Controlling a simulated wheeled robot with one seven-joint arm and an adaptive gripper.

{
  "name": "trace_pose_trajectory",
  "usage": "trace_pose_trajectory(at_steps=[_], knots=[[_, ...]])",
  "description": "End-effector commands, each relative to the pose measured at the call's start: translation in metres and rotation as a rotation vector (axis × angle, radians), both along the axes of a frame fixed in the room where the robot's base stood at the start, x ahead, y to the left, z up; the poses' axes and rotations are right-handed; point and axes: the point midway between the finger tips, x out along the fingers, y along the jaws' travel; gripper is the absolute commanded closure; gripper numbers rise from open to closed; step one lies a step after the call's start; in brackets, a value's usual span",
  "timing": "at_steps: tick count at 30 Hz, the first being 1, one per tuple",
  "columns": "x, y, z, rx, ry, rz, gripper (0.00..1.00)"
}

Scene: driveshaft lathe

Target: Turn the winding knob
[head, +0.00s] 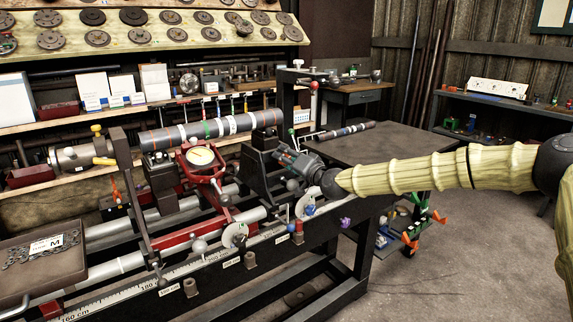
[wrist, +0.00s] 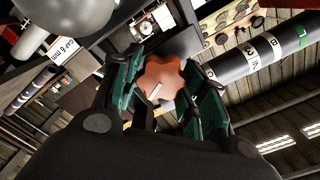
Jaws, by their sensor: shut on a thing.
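The winding knob (wrist: 162,78) is an orange-brown, lobed knob with a small white mark on its face, in the middle of the wrist view. My gripper (head: 287,158) has its teal-padded fingers on either side of the knob and is shut on it. In the head view my gripper is at the dark grey block (head: 262,165) on the right part of the lathe bed, and the knob is mostly hidden there by the fingers. My arm reaches in from the right.
A long grey driveshaft (head: 222,127) with coloured bands lies across the lathe. A red carriage with a dial gauge (head: 201,156) stands left of my gripper. A tray with a chain (head: 20,276) is at lower left. A dark table (head: 375,145) stands behind; floor at right is open.

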Motion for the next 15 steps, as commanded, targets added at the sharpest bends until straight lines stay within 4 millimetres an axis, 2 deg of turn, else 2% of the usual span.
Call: trace_pose_trajectory(at_steps=[15], knots=[[0.0017,-0.0022,0.001,0.096,0.066,-0.004,0.81]])
